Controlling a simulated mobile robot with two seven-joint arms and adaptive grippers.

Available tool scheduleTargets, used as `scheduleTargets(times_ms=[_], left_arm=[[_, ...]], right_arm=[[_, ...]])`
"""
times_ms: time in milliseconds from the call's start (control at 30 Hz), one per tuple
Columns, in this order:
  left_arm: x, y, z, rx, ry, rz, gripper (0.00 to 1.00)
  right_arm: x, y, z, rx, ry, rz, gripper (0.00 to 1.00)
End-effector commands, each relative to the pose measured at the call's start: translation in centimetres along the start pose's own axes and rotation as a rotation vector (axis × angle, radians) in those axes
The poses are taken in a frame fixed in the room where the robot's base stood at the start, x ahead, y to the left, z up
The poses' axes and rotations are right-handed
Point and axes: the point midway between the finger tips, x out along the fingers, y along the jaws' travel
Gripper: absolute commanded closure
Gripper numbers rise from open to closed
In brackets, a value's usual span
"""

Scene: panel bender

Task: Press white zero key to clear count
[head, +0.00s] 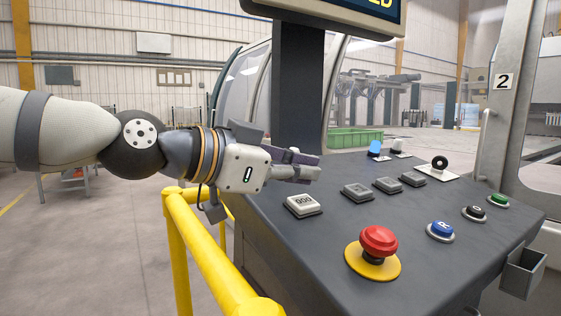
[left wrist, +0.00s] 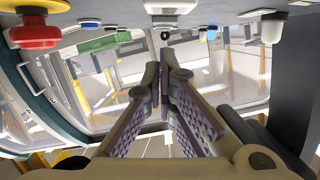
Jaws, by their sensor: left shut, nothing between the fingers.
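The white key (head: 303,204), marked with zeros, sits at the near left of the dark sloped control panel. My left gripper (head: 316,166) reaches in from the left with its fingers shut and empty. In the head view its fingertips are above and slightly beyond the key, apart from it. In the left wrist view the shut fingers (left wrist: 164,62) point toward the panel edge, and a white key-like block (left wrist: 170,7) shows just beyond the tips at the top. My right gripper is not in view.
A red emergency stop (head: 379,242) on a yellow base stands right of the key. Grey keys (head: 358,192), a blue button (head: 441,230), black and green buttons share the panel (head: 330,240). A monitor post (head: 298,85) rises behind. A yellow rail (head: 205,250) runs below my arm.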

Motion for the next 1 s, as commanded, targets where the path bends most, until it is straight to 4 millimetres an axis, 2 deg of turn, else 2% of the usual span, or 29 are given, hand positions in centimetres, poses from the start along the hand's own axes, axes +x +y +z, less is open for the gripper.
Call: scheduleTargets(times_ms=[100, 200, 567, 800, 1000], left_arm=[[0.3, -0.1, 1.6, -0.004, 0.001, -0.001, 1.00], [0.5, 0.0, 2.2, 0.000, 0.002, -0.001, 1.00], [0.5, 0.0, 2.4, 0.001, 0.003, -0.002, 1.00], [1.0, -0.1, 4.4, -0.001, 0.001, -0.001, 1.00], [1.0, 0.0, 4.6, -0.002, -0.004, 0.001, 1.00]], right_arm=[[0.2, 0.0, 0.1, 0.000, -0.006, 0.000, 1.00], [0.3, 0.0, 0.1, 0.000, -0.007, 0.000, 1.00], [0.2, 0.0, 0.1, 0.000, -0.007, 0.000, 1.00], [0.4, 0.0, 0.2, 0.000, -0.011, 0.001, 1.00], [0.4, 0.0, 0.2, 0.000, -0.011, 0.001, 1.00]])
